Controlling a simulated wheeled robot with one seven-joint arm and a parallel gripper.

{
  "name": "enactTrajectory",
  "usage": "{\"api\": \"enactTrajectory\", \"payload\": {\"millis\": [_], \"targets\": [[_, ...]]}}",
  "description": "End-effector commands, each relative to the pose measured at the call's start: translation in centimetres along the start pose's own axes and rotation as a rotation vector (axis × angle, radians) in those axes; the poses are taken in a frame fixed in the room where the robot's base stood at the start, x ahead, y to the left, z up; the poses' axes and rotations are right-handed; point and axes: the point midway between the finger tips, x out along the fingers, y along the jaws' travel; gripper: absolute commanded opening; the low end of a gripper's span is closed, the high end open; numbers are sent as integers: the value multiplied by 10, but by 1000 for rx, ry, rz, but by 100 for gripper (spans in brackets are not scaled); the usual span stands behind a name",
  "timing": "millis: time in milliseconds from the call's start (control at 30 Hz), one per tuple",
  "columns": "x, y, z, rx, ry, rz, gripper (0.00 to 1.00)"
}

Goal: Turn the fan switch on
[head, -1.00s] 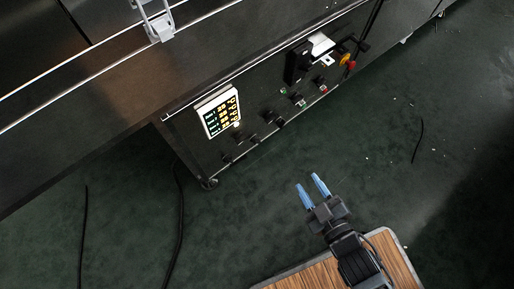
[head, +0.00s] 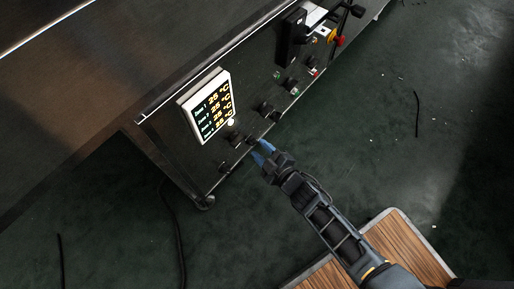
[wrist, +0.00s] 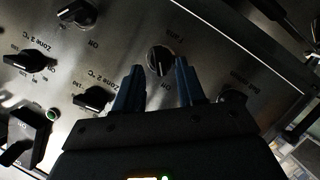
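The fan switch (wrist: 160,60) is a round black knob on the dark metal control panel, in the upper middle of the wrist view. In the head view my gripper (head: 262,151) is at the lower edge of the panel, among small dark knobs. I cannot pick out the fan switch with certainty there.
Several zone temperature knobs, one (wrist: 94,98) close to the left finger, sit on the panel. A "Belt" knob (wrist: 233,97) is at right, partly hidden. A lit display (head: 207,106) and a red emergency button (head: 340,41) are on the panel. Open floor lies in front.

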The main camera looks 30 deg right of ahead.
Motion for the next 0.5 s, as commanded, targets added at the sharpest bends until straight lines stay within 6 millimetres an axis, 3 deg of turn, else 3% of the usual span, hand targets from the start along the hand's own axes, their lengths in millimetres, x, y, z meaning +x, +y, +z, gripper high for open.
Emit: {"api": "enactTrajectory", "payload": {"millis": [200, 500], "targets": [[22, -1, 1, 0, 0, 0, 39], [25, 0, 0, 1, 0, -1, 39]]}}
